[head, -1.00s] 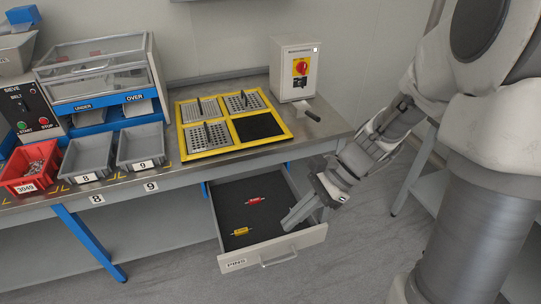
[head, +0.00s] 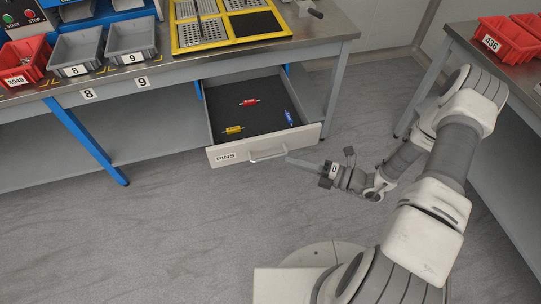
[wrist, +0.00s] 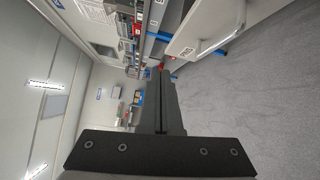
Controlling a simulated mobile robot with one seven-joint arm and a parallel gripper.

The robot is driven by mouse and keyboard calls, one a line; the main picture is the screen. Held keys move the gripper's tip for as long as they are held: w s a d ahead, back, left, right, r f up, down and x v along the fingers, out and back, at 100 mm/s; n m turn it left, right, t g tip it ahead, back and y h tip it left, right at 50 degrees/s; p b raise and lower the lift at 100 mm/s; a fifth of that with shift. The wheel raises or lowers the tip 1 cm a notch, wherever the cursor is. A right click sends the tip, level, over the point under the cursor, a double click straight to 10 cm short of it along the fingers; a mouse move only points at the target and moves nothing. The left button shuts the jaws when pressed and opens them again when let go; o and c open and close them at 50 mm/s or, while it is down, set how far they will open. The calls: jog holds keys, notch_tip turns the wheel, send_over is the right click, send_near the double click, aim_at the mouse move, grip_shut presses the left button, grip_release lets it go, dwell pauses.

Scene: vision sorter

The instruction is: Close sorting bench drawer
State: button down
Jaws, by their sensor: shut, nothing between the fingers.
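The sorting bench drawer (head: 225,115) labelled PINS is pulled out under the bench. Its pale front (head: 300,137) carries a bar handle (head: 267,156). A red pin (head: 249,102), a yellow pin (head: 234,130) and a blue pin (head: 289,118) lie inside on the dark floor. My gripper (head: 289,161) is shut and empty, in front of the right part of the drawer front, with its tips pointing left near the handle's right end. I cannot tell whether it touches. In the wrist view the drawer front (wrist: 192,32) is at upper right, beside the shut fingers (wrist: 161,78).
The bench top holds a yellow-framed tray (head: 225,37), grey bins (head: 75,50) and a red bin (head: 20,60). A blue bench leg (head: 90,143) stands to the left. Another table with red crates (head: 508,40) is at right. The floor before the drawer is clear.

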notch_tip(320, 180, down, 4)
jog(key=m+t, duration=0.2)
jog(key=m, duration=0.1)
jog(key=b, duration=0.3)
send_near(253, 142)
jog(key=shift+h, duration=0.3)
jog(key=a, duration=0.2)
jog(key=s+a, duration=0.1)
jog(key=a, duration=0.1)
jog(key=shift+s+r, duration=0.1)
jog(key=shift+s, duration=0.15)
jog(key=w, duration=0.1)
jog(key=w+a+b, duration=0.1)
jog(key=w, duration=0.1)
jog(key=shift+w, duration=0.15)
jog(key=shift+w+a+r, duration=0.1)
jog(key=shift+w+a, duration=0.05)
jog(key=shift+w, duration=0.2)
